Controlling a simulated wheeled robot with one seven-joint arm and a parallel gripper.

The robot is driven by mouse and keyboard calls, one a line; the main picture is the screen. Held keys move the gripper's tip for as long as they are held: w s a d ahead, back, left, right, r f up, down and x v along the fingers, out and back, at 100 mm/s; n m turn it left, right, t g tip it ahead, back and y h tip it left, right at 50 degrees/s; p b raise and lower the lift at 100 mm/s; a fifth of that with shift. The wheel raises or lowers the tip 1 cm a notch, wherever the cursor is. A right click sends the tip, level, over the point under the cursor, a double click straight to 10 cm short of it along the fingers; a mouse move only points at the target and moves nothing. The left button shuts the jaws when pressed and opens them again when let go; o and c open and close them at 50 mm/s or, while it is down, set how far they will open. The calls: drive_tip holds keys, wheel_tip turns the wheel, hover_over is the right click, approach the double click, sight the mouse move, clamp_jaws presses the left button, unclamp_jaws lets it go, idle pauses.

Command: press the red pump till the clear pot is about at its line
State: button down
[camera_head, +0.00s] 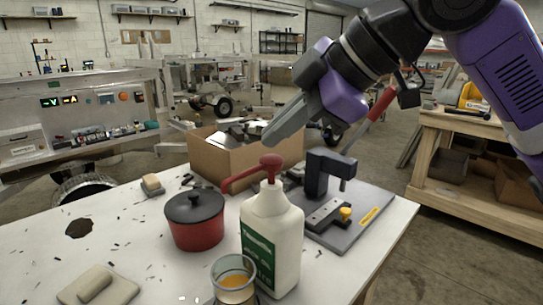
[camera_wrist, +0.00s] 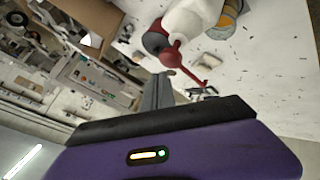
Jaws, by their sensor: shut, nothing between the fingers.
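A white bottle (camera_head: 272,240) with a green label and a red pump (camera_head: 262,170) on top stands upright near the front of the white table. The pump's spout points left in the head view. The clear pot (camera_head: 233,278) stands at the bottle's front left and holds some amber liquid; its line is not clear to me. In the wrist view, the red pump (camera_wrist: 178,58), bottle (camera_wrist: 195,18) and pot (camera_wrist: 222,24) show near the top. My gripper (camera_head: 268,140) is shut and empty, its fingertips a little above the pump head, apart from it as far as I can tell.
A red pot with a dark lid (camera_head: 195,220) stands left of the bottle. A grey fixture with a lever (camera_head: 345,215) is at right, and a cardboard box (camera_head: 235,160) is behind. A beige block (camera_head: 98,287) lies front left. Dark scraps dot the table.

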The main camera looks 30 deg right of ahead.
sight(270, 157)
drive_tip(key=shift+f, duration=0.1)
idle(0.3)
drive_tip(key=shift+f, duration=0.3)
drive_tip(key=shift+f+b, duration=0.65)
drive_tip(key=shift+f, duration=0.5)
idle(1.1)
drive_tip(key=shift+r, duration=0.1)
drive_tip(key=shift+r+p, duration=1.4)
drive_tip(key=shift+r, duration=0.05)
wheel_tip(270, 157, up, 5)
drive_tip(key=p, duration=0.5)
drive_tip(key=shift+r, duration=0.1)
idle(0.3)
